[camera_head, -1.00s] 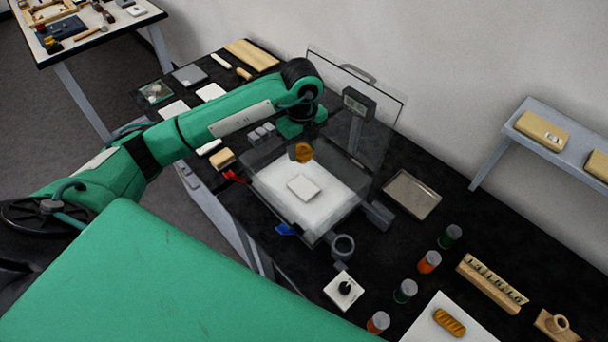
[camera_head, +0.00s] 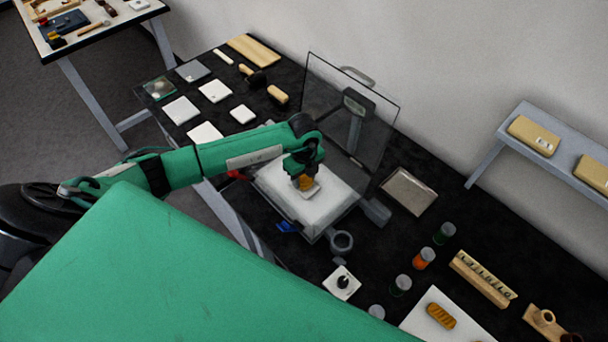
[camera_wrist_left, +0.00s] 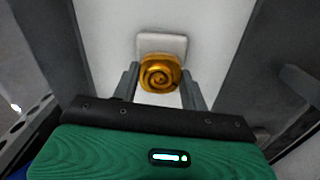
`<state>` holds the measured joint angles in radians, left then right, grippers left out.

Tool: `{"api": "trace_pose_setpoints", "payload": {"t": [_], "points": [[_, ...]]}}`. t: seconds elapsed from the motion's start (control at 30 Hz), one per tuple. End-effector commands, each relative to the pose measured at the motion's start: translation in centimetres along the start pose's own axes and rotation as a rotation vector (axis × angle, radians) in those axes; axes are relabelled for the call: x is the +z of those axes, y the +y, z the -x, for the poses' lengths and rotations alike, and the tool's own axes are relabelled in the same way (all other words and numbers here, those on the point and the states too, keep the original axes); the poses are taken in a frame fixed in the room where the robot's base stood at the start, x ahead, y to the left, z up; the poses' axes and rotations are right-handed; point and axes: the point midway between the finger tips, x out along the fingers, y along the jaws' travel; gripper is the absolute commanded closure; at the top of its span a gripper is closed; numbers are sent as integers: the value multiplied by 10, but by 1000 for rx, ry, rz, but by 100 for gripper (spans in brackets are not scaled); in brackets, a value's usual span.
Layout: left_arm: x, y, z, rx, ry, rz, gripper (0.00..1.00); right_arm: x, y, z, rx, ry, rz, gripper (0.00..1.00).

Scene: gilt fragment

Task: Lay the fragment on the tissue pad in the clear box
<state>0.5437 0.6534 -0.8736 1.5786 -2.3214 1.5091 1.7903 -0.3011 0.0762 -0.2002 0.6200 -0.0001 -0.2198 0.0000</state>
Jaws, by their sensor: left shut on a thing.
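My left gripper (camera_head: 305,175) reaches down over the white floor of the clear box (camera_head: 330,213). It is shut on the gold fragment (camera_head: 306,183), which shows a spiral relief in the left wrist view (camera_wrist_left: 160,76), between the two grey fingers. The white square tissue pad (camera_head: 309,194) lies on the box floor, partly hidden under the fragment and gripper. In the wrist view the pad (camera_wrist_left: 163,42) shows behind the fragment. I cannot tell if the fragment touches the pad. My right gripper is not in view.
A clear upright pane (camera_head: 335,95) and a grey post with a display (camera_head: 357,103) stand behind the box. A grey ring-shaped holder (camera_head: 341,242) is at its front. A metal tray (camera_head: 408,191) and several capped jars are to the right. White pads lie at the left.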

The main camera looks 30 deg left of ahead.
Motion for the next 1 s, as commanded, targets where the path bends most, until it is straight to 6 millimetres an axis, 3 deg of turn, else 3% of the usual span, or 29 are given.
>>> {"api": "trace_pose_setpoints", "payload": {"t": [0.2, 0.23, 0.33, 0.73, 0.87, 1.0], "points": [[0, 0, -4, 0, 0, 0, 78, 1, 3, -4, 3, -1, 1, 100], [0, 0, -3, 0, 0, 1, 52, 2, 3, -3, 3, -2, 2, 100], [0, 0, -2, 0, 0, 0, 34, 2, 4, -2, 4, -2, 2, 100], [0, 0, 4, -1, 0, 0, 34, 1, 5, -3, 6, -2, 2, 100], [1, -1, 23, -4, -1, -2, 34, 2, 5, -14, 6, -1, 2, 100], [1, -1, 54, -5, -2, -2, 34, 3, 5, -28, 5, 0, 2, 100]]}}
